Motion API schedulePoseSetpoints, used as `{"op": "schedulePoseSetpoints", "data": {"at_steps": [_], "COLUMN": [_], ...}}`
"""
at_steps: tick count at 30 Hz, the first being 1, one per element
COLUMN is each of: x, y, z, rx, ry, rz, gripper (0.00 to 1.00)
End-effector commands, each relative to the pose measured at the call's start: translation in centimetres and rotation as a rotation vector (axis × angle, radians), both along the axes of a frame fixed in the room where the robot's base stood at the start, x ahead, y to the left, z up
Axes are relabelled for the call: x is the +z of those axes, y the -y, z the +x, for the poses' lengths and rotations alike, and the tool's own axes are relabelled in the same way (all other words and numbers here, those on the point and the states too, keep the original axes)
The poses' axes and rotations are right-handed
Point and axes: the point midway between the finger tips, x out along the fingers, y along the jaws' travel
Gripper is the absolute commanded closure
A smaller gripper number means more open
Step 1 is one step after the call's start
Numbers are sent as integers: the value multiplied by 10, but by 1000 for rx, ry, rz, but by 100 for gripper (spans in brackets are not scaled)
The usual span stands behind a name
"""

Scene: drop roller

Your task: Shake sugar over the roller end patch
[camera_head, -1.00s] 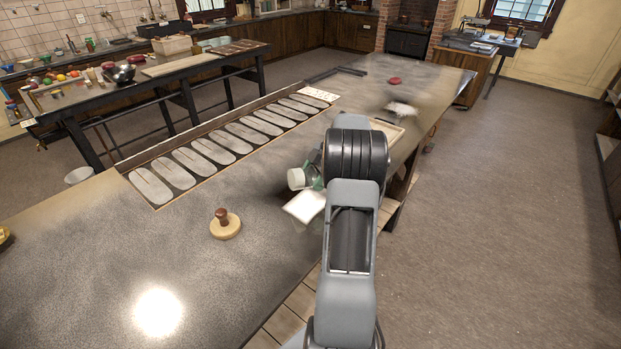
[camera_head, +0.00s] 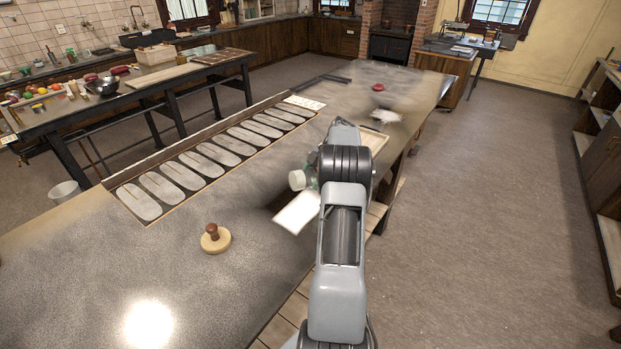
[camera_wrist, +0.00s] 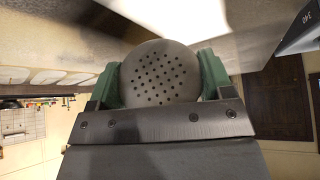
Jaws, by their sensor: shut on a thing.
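My gripper (camera_wrist: 160,85) is shut on a round shaker (camera_wrist: 160,72) with a perforated grey top. The green fingers press its two sides in the wrist view, and the holes face that camera. In the head view the shaker (camera_head: 297,180) shows as a pale cylinder left of my arm, above the long table, lying on its side or tilted. My arm hides part of the gripper. A blurred whitish patch (camera_head: 386,116) lies farther along the table; I cannot tell whether it is the roller end patch. No falling sugar is visible.
A white sheet-like shape (camera_head: 298,211) is below the shaker. A wooden stamp (camera_head: 215,239) stands nearer on the table (camera_head: 190,285). A framed row of oval moulds (camera_head: 185,172) lies left. A wooden tray (camera_head: 376,142) is partly behind my arm. Open floor lies right.

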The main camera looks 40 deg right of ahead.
Motion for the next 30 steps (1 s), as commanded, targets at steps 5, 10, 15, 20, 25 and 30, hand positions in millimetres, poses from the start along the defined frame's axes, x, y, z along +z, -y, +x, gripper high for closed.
{"op": "schedulePoseSetpoints", "data": {"at_steps": [5,10,15,20,25,30], "x": [2,3,2,1,1,0], "y": [12,22,32,39,41,41], "z": [2,4,6,7,7,7], "rx": [-1,-1,0,-1,-1,-1], "ry": [1,1,0,0,1,1], "rz": [0,0,1,0,0,0], "gripper": [56,56,56,56,56,56]}}
